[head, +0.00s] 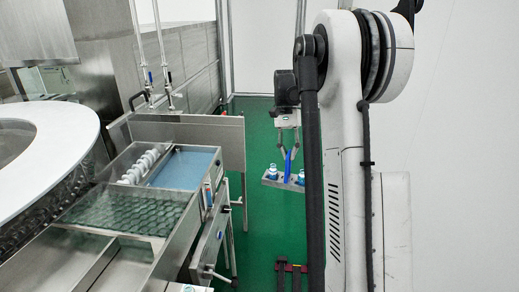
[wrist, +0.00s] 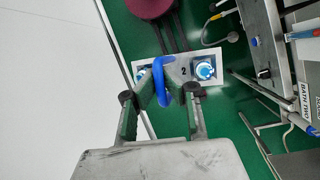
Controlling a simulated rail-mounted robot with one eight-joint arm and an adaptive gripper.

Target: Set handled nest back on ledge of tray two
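My gripper (head: 288,152) is closed around the upright blue handle (head: 288,167) of the nest. The handled nest is a small grey plate (head: 271,179) with blue-and-white capped vials at its two ends. It hangs level over the green floor, right of and apart from the steel machine. In the wrist view, the blue handle (wrist: 161,84) sits between the fingers (wrist: 161,100). The nest plate (wrist: 181,80) shows a "2" beside the right vial (wrist: 204,70); the left vial is partly hidden. I cannot tell which surface is tray two's ledge.
The steel machine holds a blue bath (head: 187,168), a row of white pieces (head: 141,164) and a tray of round green-tinted cells (head: 125,209). A round white-rimmed washer (head: 75,135) stands left. A "BATH TWO" label (wrist: 291,118) shows in the wrist view. Handles jut from the machine's near side (head: 217,274).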

